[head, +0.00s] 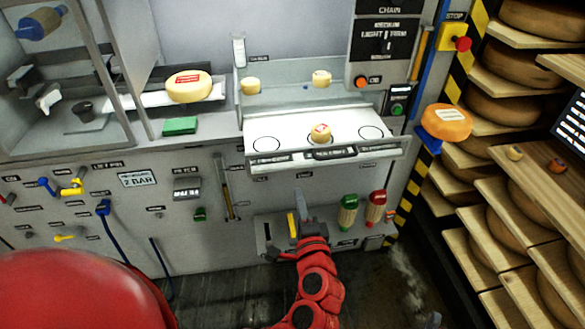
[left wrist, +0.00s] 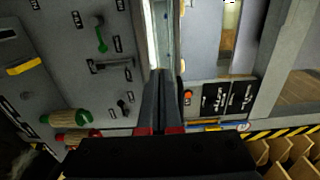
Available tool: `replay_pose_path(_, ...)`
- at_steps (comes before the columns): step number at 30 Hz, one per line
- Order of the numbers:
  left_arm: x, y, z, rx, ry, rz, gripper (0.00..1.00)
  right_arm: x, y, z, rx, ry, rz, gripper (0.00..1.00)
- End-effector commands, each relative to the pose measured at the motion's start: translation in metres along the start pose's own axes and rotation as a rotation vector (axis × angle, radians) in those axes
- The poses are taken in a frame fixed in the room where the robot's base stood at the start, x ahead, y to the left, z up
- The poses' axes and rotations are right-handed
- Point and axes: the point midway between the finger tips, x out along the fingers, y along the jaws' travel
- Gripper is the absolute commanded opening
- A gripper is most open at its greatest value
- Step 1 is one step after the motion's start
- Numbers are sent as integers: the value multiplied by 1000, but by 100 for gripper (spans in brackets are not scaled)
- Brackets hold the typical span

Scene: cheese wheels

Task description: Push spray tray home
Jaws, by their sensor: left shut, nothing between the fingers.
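The spray tray (head: 290,138) is a white plate with black circles, sticking out from the grey machine in the head view. A small cheese (head: 321,134) with a red mark sits on its middle circle; the left and right circles are empty. My left gripper (head: 301,198) is shut and empty, below the tray's labelled front edge and seemingly apart from it. In the left wrist view its closed fingers (left wrist: 161,85) point toward a pale strip that may be the tray's edge; contact cannot be told. My right gripper is not in view.
Two small cheeses (head: 251,86) (head: 321,78) stand behind the tray. Shelves of cheese wheels (head: 512,105) fill the right side.

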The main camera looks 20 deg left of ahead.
Motion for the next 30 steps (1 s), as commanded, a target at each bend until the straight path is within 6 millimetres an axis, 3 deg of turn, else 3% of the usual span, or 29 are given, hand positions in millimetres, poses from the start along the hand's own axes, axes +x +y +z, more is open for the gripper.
replay_pose_path(6,49,-4,2,0,-7,1,0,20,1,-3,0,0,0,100)
replay_pose_path(13,84,-3,1,-1,-1,0,0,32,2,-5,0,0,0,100)
replay_pose_path(18,95,-1,0,0,3,1,0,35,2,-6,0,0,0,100)
replay_pose_path(30,97,0,-1,0,4,0,0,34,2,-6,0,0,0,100)
